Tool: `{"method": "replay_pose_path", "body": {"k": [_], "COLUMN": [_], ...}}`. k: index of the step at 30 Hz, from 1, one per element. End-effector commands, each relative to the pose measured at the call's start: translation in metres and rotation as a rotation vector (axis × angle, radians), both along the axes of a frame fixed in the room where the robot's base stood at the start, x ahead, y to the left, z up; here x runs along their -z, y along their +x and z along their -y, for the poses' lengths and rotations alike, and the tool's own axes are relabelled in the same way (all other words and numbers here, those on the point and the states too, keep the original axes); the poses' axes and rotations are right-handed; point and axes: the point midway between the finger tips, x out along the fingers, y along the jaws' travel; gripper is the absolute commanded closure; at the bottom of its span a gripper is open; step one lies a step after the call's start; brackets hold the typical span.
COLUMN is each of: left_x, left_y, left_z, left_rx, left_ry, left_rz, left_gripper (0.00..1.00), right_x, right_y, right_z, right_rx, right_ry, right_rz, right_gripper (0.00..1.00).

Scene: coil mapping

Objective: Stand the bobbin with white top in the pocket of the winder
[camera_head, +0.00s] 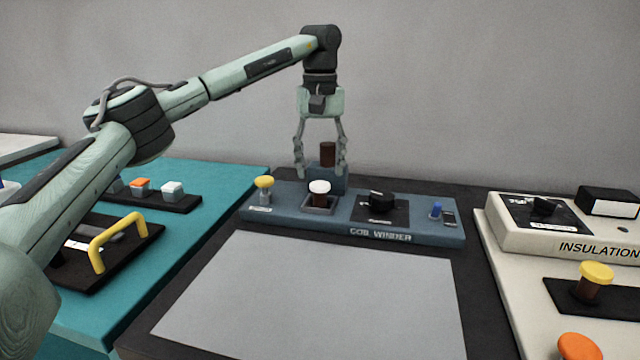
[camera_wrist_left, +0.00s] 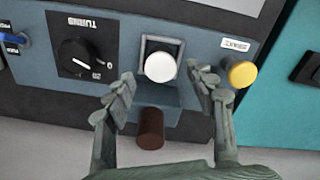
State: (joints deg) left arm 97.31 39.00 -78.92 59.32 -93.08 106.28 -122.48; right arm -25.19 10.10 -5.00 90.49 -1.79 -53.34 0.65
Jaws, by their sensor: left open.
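The bobbin with white top (camera_head: 319,187) stands upright in the square pocket (camera_head: 318,209) of the blue coil winder (camera_head: 285,222). In the left wrist view its round white top (camera_wrist_left: 160,67) shows inside the pale-edged pocket. My left gripper (camera_head: 320,174) is open and empty, above and behind the bobbin; its fingers look apart from it. In the left wrist view the fingertips (camera_wrist_left: 160,76) lie on either side below the white top. A dark brown cylinder (camera_head: 328,153) stands on the raised block at the winder's back, seen between the fingers. My right gripper is not in view.
On the winder are a yellow-topped knob (camera_head: 264,185), a black dial (camera_head: 381,200) and a blue switch (camera_head: 436,209). A grey mat (camera_head: 320,295) in front is clear. A cream insulation unit (camera_head: 540,235) stands right; a teal table (camera_head: 215,190) with a yellow handle (camera_head: 115,238) is left.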

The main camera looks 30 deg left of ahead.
Motion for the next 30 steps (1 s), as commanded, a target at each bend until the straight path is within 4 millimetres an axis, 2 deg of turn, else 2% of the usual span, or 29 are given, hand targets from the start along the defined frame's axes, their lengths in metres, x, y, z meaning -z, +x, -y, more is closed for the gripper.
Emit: {"method": "replay_pose_path", "body": {"k": [1, 3, 10, 15, 30], "left_x": [-0.014, -0.028, -0.059, -0.065, -0.065], "left_y": [0.000, 0.001, 0.000, 0.000, 0.000], "left_z": [0.001, 0.001, 0.000, 0.000, 0.000], "left_rx": [0.001, 0.000, 0.001, 0.000, 0.001], "left_ry": [0.000, 0.000, 0.001, 0.001, 0.001], "left_rz": [0.003, 0.003, 0.001, -0.001, -0.001], "left_gripper": [0.45, 0.45, 0.45, 0.45, 0.45], "right_x": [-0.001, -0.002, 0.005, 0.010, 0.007], "right_y": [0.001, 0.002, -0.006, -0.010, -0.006], "right_z": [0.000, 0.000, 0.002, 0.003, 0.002], "right_rx": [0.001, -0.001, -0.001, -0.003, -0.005], "right_ry": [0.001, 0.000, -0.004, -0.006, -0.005], "right_rz": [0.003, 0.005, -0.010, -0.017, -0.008], "right_gripper": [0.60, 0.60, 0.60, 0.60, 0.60]}}
